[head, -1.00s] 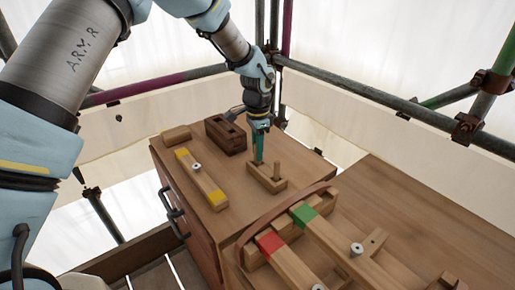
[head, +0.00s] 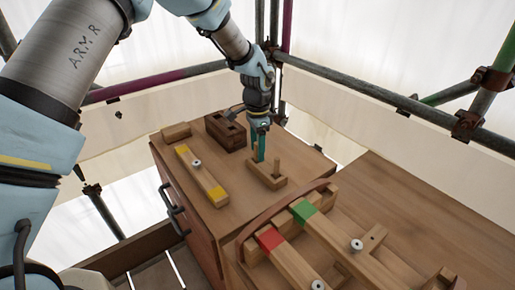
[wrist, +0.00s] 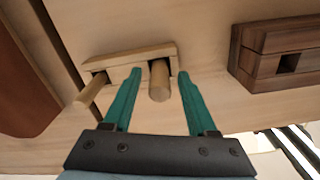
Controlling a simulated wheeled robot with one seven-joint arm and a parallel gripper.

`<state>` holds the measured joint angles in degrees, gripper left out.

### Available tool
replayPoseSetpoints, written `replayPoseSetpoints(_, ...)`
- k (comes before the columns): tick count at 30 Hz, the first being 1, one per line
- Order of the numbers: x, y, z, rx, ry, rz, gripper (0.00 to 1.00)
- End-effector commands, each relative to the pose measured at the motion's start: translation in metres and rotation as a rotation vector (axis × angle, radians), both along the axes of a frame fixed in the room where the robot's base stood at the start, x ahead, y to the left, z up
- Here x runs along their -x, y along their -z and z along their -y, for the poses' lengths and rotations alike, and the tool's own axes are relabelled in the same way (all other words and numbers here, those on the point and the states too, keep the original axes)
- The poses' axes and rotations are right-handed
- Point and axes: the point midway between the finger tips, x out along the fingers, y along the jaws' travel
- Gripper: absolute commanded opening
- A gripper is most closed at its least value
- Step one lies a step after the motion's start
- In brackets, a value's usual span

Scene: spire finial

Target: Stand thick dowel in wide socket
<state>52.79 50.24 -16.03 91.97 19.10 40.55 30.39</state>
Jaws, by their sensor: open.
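A pale wooden rack (head: 267,182) stands on the near tabletop and holds two upright dowels. In the wrist view the rack (wrist: 130,60) has a thicker-looking dowel (wrist: 159,82) on the right and a thinner-looking dowel (wrist: 91,92) on the left. The thinner one also shows in the head view (head: 277,166). My gripper (head: 259,158) points down at the rack. Its teal fingers (wrist: 159,75) are open, one on each side of the thicker dowel, with gaps visible. A dark wooden block (wrist: 275,55) with a square opening lies to the right in the wrist view; it shows behind the rack in the head view (head: 225,135).
A bar with yellow ends (head: 201,176) and a small pale block (head: 176,132) lie left of the rack. Bars with a green band (head: 304,211) and a red band (head: 269,238) lie in front. Scaffold pipes (head: 370,98) run behind the table.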

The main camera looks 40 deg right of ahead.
Motion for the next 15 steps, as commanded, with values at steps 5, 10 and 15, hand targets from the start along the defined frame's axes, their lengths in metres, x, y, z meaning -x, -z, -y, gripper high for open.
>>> replayPoseSetpoints(5, -0.001, -0.022, 0.001, 0.005, -0.001, 0.003, 0.58)
replayPoseSetpoints(10, -0.001, -0.057, 0.001, 0.005, -0.002, 0.003, 0.58)
replayPoseSetpoints(15, 0.0, -0.091, 0.001, 0.004, 0.0, 0.002, 0.58)
